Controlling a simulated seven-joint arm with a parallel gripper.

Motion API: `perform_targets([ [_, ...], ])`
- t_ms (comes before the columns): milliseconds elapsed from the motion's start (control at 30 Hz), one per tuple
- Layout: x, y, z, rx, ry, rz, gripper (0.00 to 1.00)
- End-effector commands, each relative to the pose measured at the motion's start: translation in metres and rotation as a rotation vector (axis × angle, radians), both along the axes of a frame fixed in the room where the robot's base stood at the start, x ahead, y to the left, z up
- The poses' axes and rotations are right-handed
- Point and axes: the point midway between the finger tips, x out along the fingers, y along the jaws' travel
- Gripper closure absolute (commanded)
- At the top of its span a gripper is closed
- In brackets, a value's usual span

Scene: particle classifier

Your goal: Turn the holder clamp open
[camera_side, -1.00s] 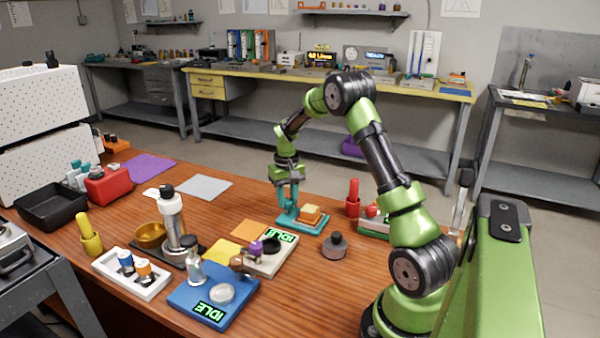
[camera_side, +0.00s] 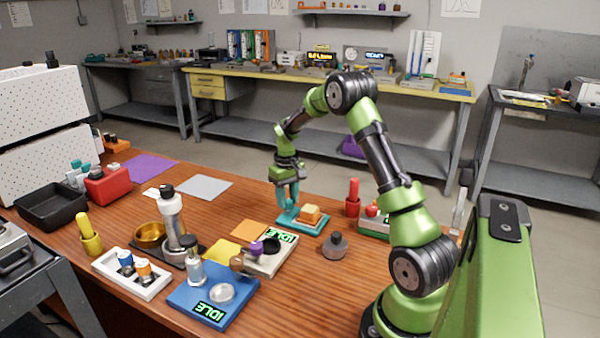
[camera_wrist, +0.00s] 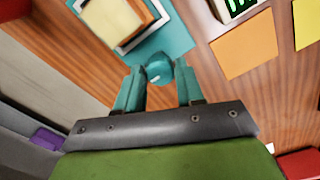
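The teal holder (camera_side: 291,225) lies on the wooden table and bears a tan and orange block (camera_side: 310,213) in a pale frame. It also shows at the top of the wrist view (camera_wrist: 178,40). The holder clamp (camera_wrist: 158,67) is a round teal knob at the holder's near edge in the wrist view. In the side view my gripper (camera_side: 288,203) points down at the holder's left part, and the fingers hide the knob there.
A grey weight-like knob (camera_side: 335,246) and a red cylinder (camera_side: 353,198) stand to the right. An orange sheet (camera_side: 249,230) and a white device with a green display (camera_side: 270,258) lie in front. Bare table is open to the left of the holder.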

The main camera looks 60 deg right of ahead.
Motion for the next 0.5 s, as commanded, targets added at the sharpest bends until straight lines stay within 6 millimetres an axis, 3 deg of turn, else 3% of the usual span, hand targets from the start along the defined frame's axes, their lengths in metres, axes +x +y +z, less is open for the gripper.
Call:
perform_targets([
  [33, 0.0003, -0.0001, 0.0005, -0.001, 0.0, 0.0, 0.54],
  [133, 0.0002, -0.0001, 0.0, 0.0, -0.001, -0.001, 0.41],
  [500, 0.0005, -0.0003, 0.006, -0.002, -0.001, -0.001, 0.41],
])
